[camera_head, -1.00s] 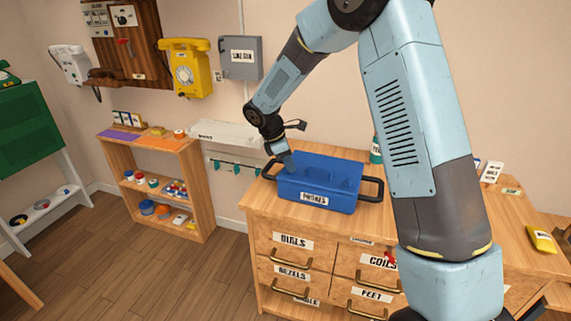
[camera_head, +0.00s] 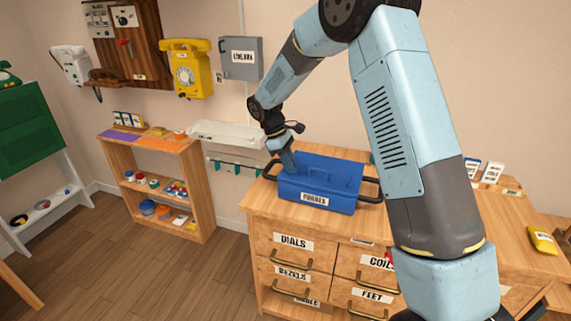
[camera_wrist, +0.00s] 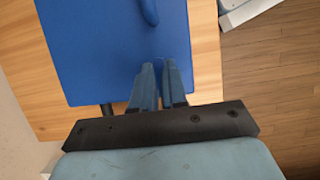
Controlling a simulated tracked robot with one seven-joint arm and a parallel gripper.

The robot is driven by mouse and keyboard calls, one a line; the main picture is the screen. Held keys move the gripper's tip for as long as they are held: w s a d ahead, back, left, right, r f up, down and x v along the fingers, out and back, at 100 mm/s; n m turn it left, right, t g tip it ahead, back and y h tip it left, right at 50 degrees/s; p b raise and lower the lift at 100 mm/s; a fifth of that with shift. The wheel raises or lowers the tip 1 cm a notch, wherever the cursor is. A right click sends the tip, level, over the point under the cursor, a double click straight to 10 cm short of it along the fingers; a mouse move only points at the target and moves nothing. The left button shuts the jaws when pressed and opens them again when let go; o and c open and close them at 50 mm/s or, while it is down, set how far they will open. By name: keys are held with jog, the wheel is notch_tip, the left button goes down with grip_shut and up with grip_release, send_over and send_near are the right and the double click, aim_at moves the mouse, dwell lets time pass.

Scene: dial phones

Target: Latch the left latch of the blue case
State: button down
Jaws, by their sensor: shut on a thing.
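My gripper (camera_head: 291,174) points down at the left end of the case. In the wrist view my gripper (camera_wrist: 160,70) has its two blue fingers close together over the edge of the blue case (camera_wrist: 95,50). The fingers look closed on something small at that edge. The left latch itself is hidden by the fingers, and I cannot tell its position.
The drawer cabinet (camera_head: 275,222) has labelled drawers under the case. A low shelf (camera_head: 150,147) stands to the left, with a white tray (camera_head: 227,134) on the wall beside it. A yellow phone (camera_head: 187,68) hangs behind. A yellow item (camera_head: 541,240) lies at the right.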

jog(key=shift+d, duration=0.1)
jog(key=c, duration=1.2)
grip_release()
jog(key=shift+o, duration=0.2)
jog(key=v, duration=1.3)
jog(key=shift+r, duration=0.3)
jog(key=shift+w, duration=0.1)
